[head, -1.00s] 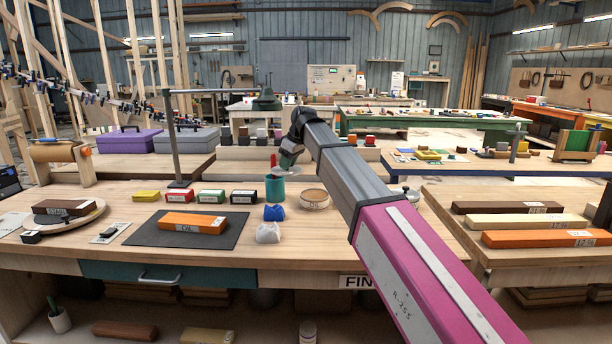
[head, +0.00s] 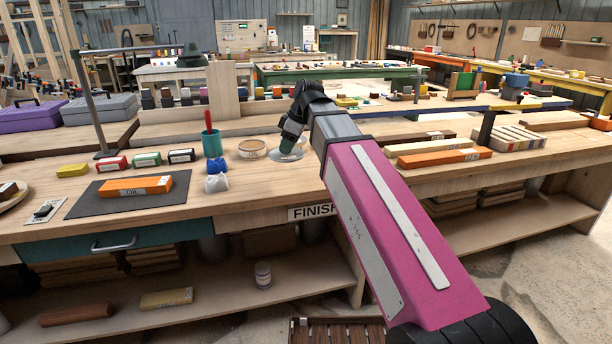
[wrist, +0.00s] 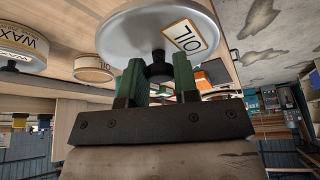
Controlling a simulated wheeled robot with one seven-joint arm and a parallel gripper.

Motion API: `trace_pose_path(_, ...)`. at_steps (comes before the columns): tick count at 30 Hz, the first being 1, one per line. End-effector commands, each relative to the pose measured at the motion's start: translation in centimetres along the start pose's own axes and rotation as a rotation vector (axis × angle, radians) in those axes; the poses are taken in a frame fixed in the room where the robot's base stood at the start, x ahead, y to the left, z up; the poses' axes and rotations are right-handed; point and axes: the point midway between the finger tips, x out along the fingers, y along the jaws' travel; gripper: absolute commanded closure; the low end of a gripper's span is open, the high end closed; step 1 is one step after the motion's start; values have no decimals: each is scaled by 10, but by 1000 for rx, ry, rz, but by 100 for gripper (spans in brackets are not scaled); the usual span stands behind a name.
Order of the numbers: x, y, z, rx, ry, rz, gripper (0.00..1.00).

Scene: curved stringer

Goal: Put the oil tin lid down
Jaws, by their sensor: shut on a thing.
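The oil tin lid (wrist: 160,32) is a silvery disc with a dark knob and an OIL label. My gripper (wrist: 158,72) has its green fingers shut on that knob. In the head view the lid (head: 287,157) hangs under my gripper (head: 291,146), at or just above the bench top; I cannot tell whether it touches. An open round tin (head: 252,149) stands just left of the lid, and it shows in the wrist view too (wrist: 93,70). A WAX tin (wrist: 22,50) shows at the wrist view's left edge.
A teal cup (head: 212,145) with a red-handled tool and a blue-and-white piece (head: 216,178) stand left of the open tin. An orange OIL block (head: 135,187) lies on a dark mat (head: 95,203).

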Motion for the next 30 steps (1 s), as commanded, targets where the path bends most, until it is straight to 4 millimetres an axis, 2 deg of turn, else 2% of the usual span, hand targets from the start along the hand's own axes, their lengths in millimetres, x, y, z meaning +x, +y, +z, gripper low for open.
trace_pose_path(18, 40, 96, 66, 2, 0, 0, 95)
trace_pose_path(26, 48, 104, 75, -1, 0, 0, 95)
trace_pose_path(30, 61, 103, 80, 0, 0, -1, 95)
